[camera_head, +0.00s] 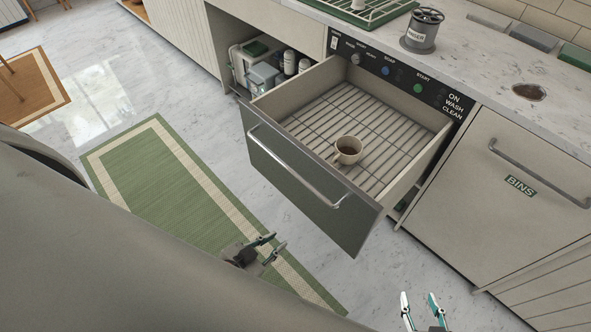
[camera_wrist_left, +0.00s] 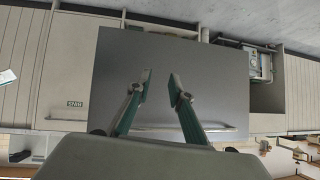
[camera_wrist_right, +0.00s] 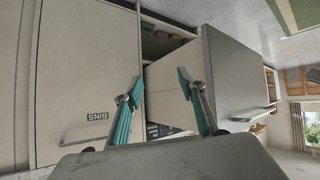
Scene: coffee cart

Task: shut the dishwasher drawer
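The dishwasher drawer stands pulled well out from the counter. Its grey front panel (camera_head: 300,185) carries a long metal handle (camera_head: 290,165). A cup with dark liquid (camera_head: 348,150) stands upright on the slatted rack inside. My left gripper (camera_head: 268,248) is open and empty, in front of and apart from the drawer front, which fills the middle of the left wrist view (camera_wrist_left: 215,75). My right gripper (camera_head: 422,305) is open and empty, to the right of the drawer. The right wrist view shows the drawer's side wall (camera_wrist_right: 165,85) beyond its fingers.
A BINS cabinet (camera_head: 520,175) is right of the drawer. An open compartment with containers (camera_head: 262,75) is to the left. The control panel (camera_head: 400,80) sits under the countertop (camera_head: 470,60). A green rug (camera_head: 180,180) lies on the floor before the drawer.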

